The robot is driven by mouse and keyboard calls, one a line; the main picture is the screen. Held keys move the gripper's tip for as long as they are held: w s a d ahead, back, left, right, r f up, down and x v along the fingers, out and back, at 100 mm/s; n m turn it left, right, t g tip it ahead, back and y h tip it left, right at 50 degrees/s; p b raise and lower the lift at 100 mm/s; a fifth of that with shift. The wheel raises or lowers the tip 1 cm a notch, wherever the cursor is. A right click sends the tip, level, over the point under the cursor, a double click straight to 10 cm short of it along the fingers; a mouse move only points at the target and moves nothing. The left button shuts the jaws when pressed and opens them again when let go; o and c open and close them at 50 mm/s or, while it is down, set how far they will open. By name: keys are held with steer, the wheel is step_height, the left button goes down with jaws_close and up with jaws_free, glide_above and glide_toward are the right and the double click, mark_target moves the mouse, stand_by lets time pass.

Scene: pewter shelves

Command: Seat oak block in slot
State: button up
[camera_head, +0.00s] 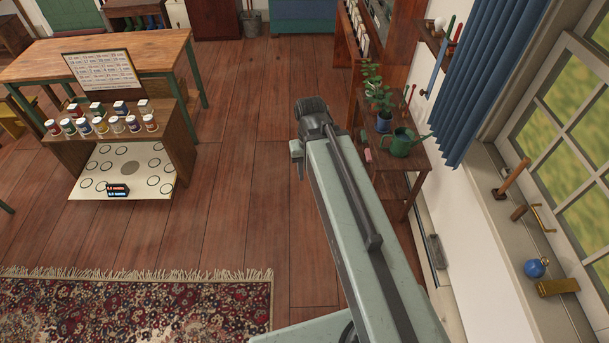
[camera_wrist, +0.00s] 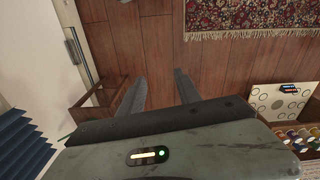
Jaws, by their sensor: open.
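My gripper (camera_wrist: 160,88) is open and empty in the wrist view, its two dark fingers apart above the bare wood floor. In the head view my arm reaches up from the bottom right, and the fingers are not clearly visible. No oak block or slot can be made out for certain. A slanted wooden piece (camera_head: 513,178) and a short brown wooden piece (camera_head: 518,212) are on the window sill at the right, well away from my gripper; I cannot tell whether either is the oak block.
The window sill (camera_head: 497,216) also holds a blue ball (camera_head: 536,267) and a brass block (camera_head: 557,287). A low wooden stand (camera_head: 417,160) bears a green watering can (camera_head: 401,143) and a potted plant (camera_head: 383,122). Left, several cans top a low shelf (camera_head: 177,130). Mid-floor is clear.

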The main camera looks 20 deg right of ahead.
steer(key=a, duration=0.1)
steer(key=a+n, duration=0.1)
steer(key=a, duration=0.1)
steer(key=shift+s+a, duration=0.2)
steer(key=shift+s, duration=0.2)
steer(key=shift+o, duration=0.6)
